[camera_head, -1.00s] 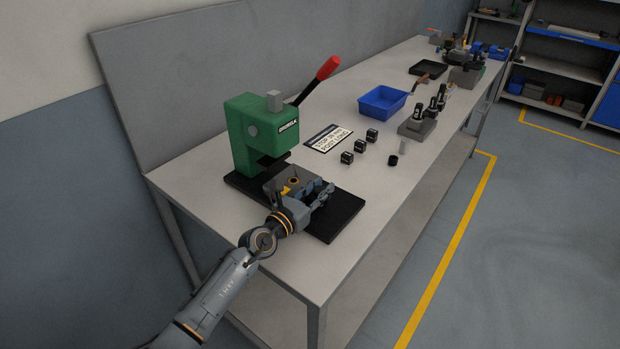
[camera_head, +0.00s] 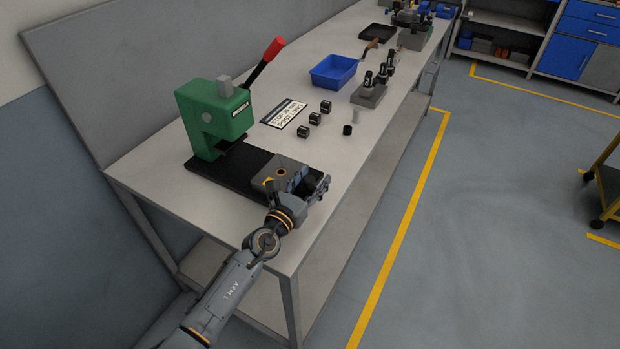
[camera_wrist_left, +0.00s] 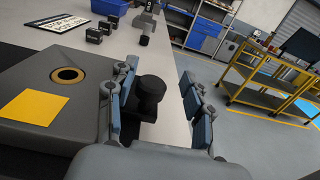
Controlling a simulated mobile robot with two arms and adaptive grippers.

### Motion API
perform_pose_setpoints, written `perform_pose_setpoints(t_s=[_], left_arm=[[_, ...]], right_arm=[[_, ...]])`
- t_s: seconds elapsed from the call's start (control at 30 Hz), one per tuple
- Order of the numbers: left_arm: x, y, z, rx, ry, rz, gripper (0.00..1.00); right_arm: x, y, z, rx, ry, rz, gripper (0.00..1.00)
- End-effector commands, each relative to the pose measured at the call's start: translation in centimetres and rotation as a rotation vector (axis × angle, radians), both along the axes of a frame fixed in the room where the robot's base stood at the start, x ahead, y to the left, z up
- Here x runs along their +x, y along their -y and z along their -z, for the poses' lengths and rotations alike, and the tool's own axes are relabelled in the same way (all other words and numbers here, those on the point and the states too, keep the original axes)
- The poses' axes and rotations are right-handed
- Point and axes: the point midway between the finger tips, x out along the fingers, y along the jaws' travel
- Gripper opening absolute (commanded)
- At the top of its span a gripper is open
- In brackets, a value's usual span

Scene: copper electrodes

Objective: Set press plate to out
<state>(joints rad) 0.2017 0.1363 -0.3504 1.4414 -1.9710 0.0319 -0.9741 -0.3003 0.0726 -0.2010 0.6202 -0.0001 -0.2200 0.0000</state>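The green press (camera_head: 214,122) with its red-handled lever stands on a black base (camera_head: 228,168) on the near part of the bench. The grey press plate (camera_head: 263,174), with a round hole and a yellow mark, sits on the outer part of the base, clear of the press head. It also shows at left in the left wrist view (camera_wrist_left: 98,94). My left gripper (camera_head: 308,184) is at the plate's outer side. In the left wrist view its fingers stand apart around a black knob (camera_wrist_left: 150,92). The left finger is close to the knob; a gap shows at the right finger. My right gripper is out of view.
A label sign (camera_head: 284,113), several small black blocks (camera_head: 315,118), a blue tray (camera_head: 334,72) and a grey holder (camera_head: 369,95) lie farther along the bench. The bench's front edge is close by my left gripper. A yellow cart (camera_wrist_left: 272,80) stands beyond open floor.

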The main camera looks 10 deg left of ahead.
Motion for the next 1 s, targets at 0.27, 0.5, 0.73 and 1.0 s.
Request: perform_pose_setpoints(t_s=[0.27, 0.5, 0.73, 1.0], left_arm=[[-0.4, -0.3, 0.0, 0.0, 0.0, -0.003, 0.51], [-3.9, -1.5, 0.1, 0.001, -0.002, -0.003, 0.51], [-8.4, -3.1, 0.0, 0.001, -0.001, -0.001, 0.51], [-11.1, -4.0, -0.1, 0.002, 0.001, 0.0, 0.51]], right_arm=[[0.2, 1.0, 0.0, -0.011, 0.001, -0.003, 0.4], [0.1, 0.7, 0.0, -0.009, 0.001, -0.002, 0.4], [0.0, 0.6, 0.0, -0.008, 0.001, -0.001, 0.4], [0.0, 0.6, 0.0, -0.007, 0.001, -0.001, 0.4]])
